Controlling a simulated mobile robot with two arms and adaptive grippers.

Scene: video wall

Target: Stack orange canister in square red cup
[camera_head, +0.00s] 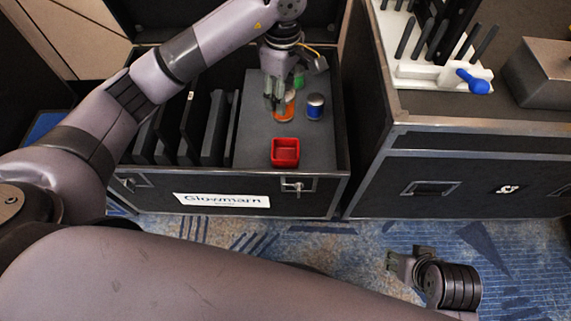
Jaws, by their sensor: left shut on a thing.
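The square red cup (285,152) stands upright on the grey surface of the case, near its front edge. The orange canister (284,116) is behind the cup and partly hidden by my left gripper. My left gripper (275,104) points down from above and is shut on the orange canister. I cannot tell whether the canister is lifted off the surface. My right gripper (394,264) is low at the right, over the carpet, far from the cup and canister. Its finger opening is too small to judge.
A blue canister (315,107) stands close to the right of the orange one. A green item (298,77) is behind the gripper. Black upright panels (192,125) fill the case's left side. A second case (465,140) with tools stands at the right.

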